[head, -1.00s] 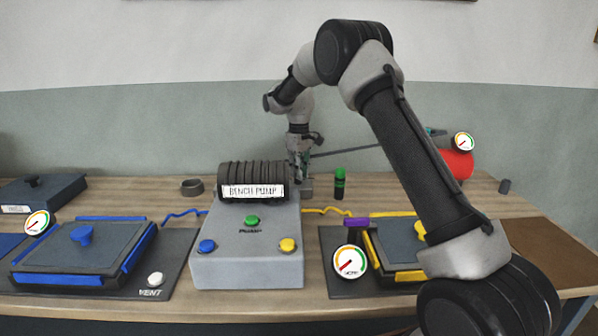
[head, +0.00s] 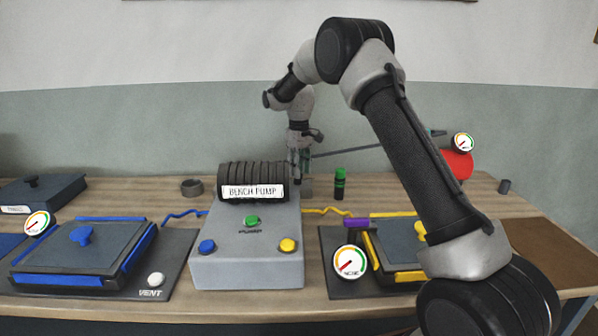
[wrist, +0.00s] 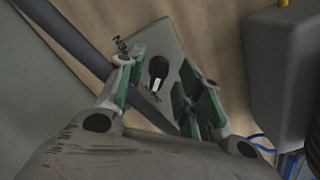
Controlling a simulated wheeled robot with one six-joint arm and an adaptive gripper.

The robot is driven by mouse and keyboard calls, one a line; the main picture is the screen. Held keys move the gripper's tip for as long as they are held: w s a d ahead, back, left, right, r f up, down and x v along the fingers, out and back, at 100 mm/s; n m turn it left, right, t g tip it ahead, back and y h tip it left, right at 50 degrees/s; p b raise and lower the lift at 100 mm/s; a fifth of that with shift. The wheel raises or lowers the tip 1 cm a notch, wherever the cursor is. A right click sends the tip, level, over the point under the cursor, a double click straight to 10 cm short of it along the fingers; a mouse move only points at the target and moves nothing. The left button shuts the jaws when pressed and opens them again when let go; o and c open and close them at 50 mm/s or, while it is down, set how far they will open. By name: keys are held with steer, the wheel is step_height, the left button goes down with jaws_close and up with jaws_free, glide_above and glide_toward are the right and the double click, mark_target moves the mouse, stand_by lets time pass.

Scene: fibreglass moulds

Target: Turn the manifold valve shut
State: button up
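The manifold valve has a black knob (wrist: 158,70) with a white mark, on a grey block (wrist: 178,48) with partly hidden lettering ending in "EN". It lies between the fingers in the wrist view. My gripper (wrist: 160,90) is open, its green-padded fingers on either side of the knob and apart from it. In the head view my gripper (head: 299,160) points down behind the bench pump (head: 245,240). The block shows there only as a grey piece (head: 306,188) beside the pump; the knob is hidden.
A grey pipe (wrist: 65,40) runs beside the block and under the fingers. A green-capped bottle (head: 340,184) stands right of my gripper, with a red tank (head: 458,164) beyond. Blue (head: 80,250) and yellow-edged (head: 398,245) moulds flank the pump. A grey ring (head: 192,187) lies left.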

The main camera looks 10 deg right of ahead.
step_height(320, 180, up, 11)
stand_by(0.3)
steer(key=shift+w, duration=0.1)
steer(key=f, duration=0.1)
steer(key=s+f+m, duration=0.1)
steer(key=f, duration=0.1)
steer(key=shift+s+d+f, duration=0.15)
steer(key=shift+s+f, duration=0.05)
steer(key=shift+f, duration=0.1)
steer(key=s+d+r+m+t, duration=0.1)
steer(key=s+d+r+m, duration=0.1)
steer(key=s, duration=1.3)
steer(key=s+d+r+m+t, duration=0.2)
steer(key=s+d+r, duration=0.2)
steer(key=s, duration=1.1)
steer(key=s+d+r+m+t, duration=0.1)
steer(key=s+d+r+m, duration=0.1)
steer(key=s+d, duration=0.6)
steer(key=s+r, duration=0.1)
steer(key=s, duration=0.6)
steer(key=shift+s+d, duration=0.15)
steer(key=shift+s, duration=0.2)
